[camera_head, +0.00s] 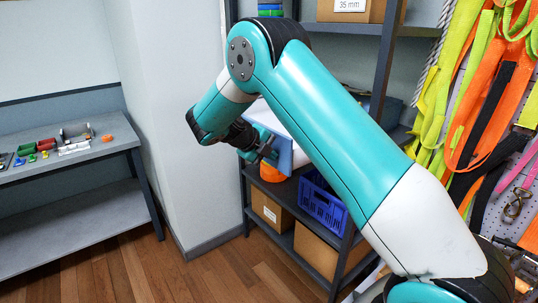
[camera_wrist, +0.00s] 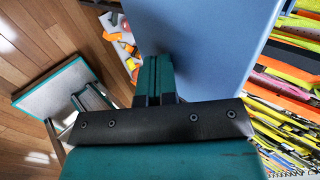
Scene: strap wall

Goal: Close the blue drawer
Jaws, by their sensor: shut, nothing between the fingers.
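The blue drawer (camera_head: 285,157) shows in the head view as a flat blue panel at shelf height, partly hidden behind my arm. In the wrist view its broad light-blue face (camera_wrist: 222,40) fills the upper middle. My gripper (camera_head: 266,153) is at the left side of the panel in the head view. In the wrist view my gripper (camera_wrist: 155,62) is shut and empty, its fingertips over the panel's left part. They are touching it or very close; I cannot tell which. How far the drawer stands out is hidden.
A dark shelf rack holds a blue crate (camera_head: 322,202), cardboard boxes (camera_head: 272,211) and an orange object (camera_head: 271,172) just below the panel. Bright straps (camera_head: 490,80) hang at right. A grey bench (camera_head: 70,163) with small parts stands at left. The wooden floor (camera_head: 190,277) between is clear.

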